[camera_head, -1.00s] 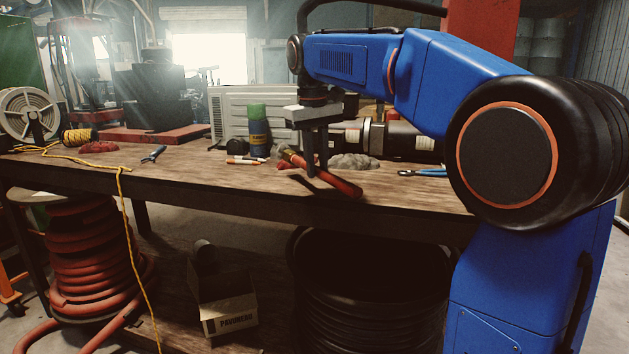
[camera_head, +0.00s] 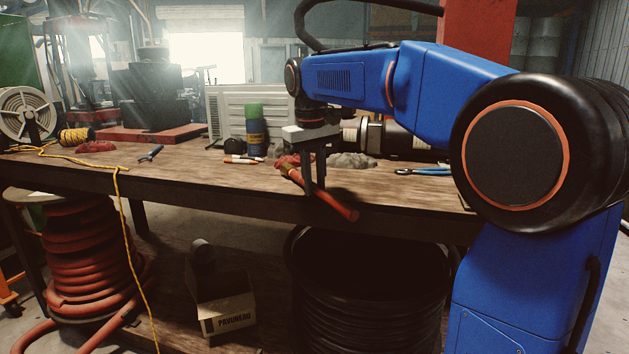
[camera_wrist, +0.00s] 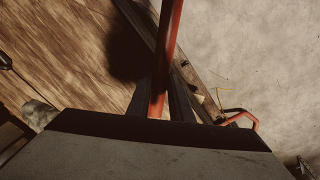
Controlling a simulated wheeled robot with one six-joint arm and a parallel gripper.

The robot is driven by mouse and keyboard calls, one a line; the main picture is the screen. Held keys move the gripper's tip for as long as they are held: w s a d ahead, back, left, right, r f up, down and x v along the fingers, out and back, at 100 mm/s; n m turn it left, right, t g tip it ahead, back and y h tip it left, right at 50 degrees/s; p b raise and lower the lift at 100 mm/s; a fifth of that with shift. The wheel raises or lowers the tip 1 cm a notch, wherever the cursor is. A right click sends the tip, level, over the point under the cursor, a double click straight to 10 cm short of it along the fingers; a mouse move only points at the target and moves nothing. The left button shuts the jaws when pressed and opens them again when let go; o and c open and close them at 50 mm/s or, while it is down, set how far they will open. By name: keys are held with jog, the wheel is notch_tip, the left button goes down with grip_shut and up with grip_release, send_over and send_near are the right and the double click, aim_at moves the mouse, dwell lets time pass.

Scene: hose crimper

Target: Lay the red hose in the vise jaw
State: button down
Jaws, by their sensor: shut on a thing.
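My gripper (camera_head: 316,188) is shut on the red hose (camera_head: 336,205) and holds it over the front edge of the wooden bench (camera_head: 200,177). The hose slants from upper left down to its lower right end, which overlaps the bench front in the head view. In the wrist view the hose (camera_wrist: 171,45) runs from the top edge down between the fingers (camera_wrist: 157,108), across the bench edge. I cannot make out a vise jaw with certainty in either view.
A green-capped can (camera_head: 255,130), markers (camera_head: 242,160) and a grey rag (camera_head: 352,160) lie around the gripper. Blue-handled pliers (camera_head: 425,171) lie to the right. A black machine on a red base (camera_head: 150,132) stands at the back left. The bench's left front is mostly clear.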

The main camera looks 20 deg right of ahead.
jog(key=shift+f, duration=0.35)
jog(key=c, duration=1.6)
grip_release()
jog(key=shift+f, duration=0.1)
jog(key=shift+a+r, duration=0.1)
jog(key=shift+r, duration=0.4)
jog(key=r, duration=1.2)
jog(key=shift+s+a+r, duration=0.2)
jog(key=shift+s+a, duration=0.1)
jog(key=shift+a, duration=0.1)
